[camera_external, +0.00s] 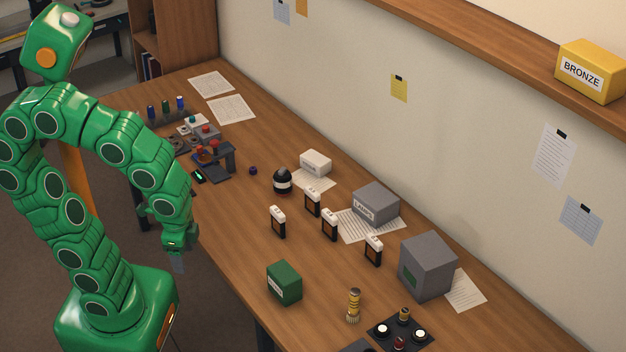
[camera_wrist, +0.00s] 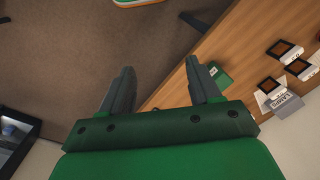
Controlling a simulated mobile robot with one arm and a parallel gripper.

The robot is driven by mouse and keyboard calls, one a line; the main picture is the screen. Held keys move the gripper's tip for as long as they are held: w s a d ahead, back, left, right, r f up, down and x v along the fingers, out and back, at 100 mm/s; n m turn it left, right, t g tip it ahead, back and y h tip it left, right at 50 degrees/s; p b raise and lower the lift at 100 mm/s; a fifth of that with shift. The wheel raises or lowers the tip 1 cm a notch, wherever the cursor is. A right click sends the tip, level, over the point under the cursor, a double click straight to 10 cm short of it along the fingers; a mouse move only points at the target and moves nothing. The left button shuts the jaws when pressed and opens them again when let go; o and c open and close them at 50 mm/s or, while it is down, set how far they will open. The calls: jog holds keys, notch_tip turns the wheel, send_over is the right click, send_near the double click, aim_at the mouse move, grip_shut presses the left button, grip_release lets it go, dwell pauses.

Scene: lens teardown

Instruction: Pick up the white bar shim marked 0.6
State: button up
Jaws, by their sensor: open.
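Several small dark upright frames with white bar-like tops stand on the table in the outside view: one on the left (camera_external: 278,221), one at the back (camera_external: 313,201), one in the middle (camera_external: 329,224) and one on the right (camera_external: 373,250). Their marks are too small to read, so I cannot tell which white bar is marked 0.6. Some of them also show at the right of the wrist view (camera_wrist: 283,50). My gripper (camera_external: 178,264) hangs by the table's near left edge, well apart from them. Its fingers (camera_wrist: 158,78) are open and empty, with floor and table edge beyond.
A green box (camera_external: 284,283) stands near the front edge. Grey boxes (camera_external: 428,265) and a white box (camera_external: 315,163) stand towards the wall. A brass cylinder (camera_external: 354,305) and a dark tray (camera_external: 385,333) are front right. Small equipment (camera_external: 215,160) crowds the far left.

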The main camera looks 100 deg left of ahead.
jog(key=w+a+r+m+t+y, duration=0.15)
jog(key=w+a+r+t, duration=0.35)
jog(key=w+a, duration=0.95)
jog(key=w+a+r+m+t+y, duration=0.15)
jog(key=w+a+r+t, duration=0.3)
jog(key=w+a, duration=1)
jog(key=w+a+r+m+t+y, duration=0.1)
jog(key=w+a+r+m+t, duration=0.3)
jog(key=w+a, duration=1.1)
jog(key=m+g+h, duration=0.5)
jog(key=m+h, duration=0.2)
jog(key=h, duration=0.8)
send_near(328, 213)
jog(key=d+f, duration=0.1)
jog(key=d, duration=0.1)
jog(key=shift+w+a+x, duration=0.1)
jog(key=shift+w+x, duration=0.05)
jog(key=shift+x, duration=1.1)
jog(key=shift+w+a+x, duration=0.15)
jog(key=shift+w+x, duration=0.05)
jog(key=shift+x, duration=1.1)
jog(key=shift+w+a+x, duration=0.1)
jog(key=shift+w+x, duration=0.05)
jog(key=shift+x, duration=1.1)
jog(key=shift+r, duration=0.1)
